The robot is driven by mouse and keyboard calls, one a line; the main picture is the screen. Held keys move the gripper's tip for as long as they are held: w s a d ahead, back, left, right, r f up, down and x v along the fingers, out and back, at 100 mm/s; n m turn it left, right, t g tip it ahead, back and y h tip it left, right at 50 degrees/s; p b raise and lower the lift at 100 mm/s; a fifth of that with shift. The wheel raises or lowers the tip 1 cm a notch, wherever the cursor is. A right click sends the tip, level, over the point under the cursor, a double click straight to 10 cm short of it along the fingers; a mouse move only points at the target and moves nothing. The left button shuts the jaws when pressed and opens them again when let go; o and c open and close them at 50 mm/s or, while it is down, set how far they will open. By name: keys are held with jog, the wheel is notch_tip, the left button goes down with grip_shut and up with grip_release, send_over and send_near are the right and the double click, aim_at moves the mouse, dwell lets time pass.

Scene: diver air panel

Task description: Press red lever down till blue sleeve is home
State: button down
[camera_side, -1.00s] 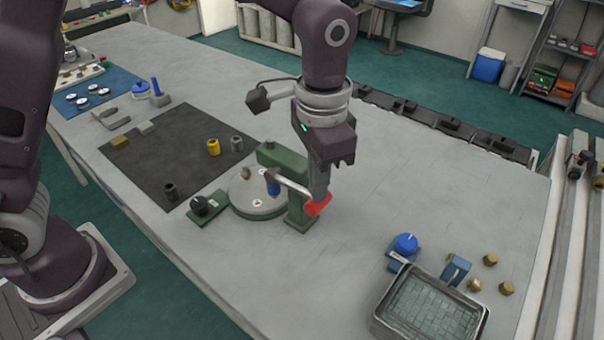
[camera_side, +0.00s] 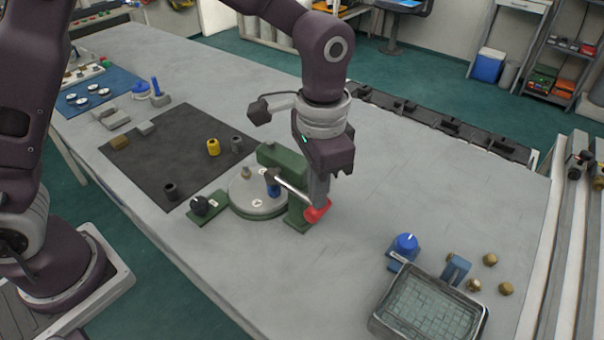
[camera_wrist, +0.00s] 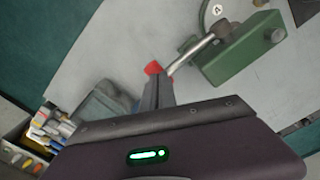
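The red lever handle (camera_side: 317,211) is at the end of a metal rod on the green press (camera_side: 297,213). The rod slopes down toward the right. The blue sleeve (camera_side: 273,187) stands under the press on the round grey plate (camera_side: 250,206); its lower edge is too small to judge for a gap. My gripper (camera_side: 319,199) points down with its fingers together, tips touching the top of the red handle. In the wrist view the fingers (camera_wrist: 154,88) partly cover the red handle (camera_wrist: 153,68), and the blue sleeve is not visible.
A dark mat (camera_side: 165,150) holds yellow and dark fittings. A glass-like tray (camera_side: 428,310), a blue-knobbed valve (camera_side: 405,244) and several brass fittings are at the lower right.

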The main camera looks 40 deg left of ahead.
jog(key=shift+a+f, duration=0.1)
jog(key=shift+f, duration=0.2)
jog(key=shift+a+f, duration=0.1)
jog(key=shift+f, duration=0.65)
jog(key=shift+r, duration=0.1)
dwell(0.4)
notch_tip(320, 180, up, 12)
dwell(1.3)
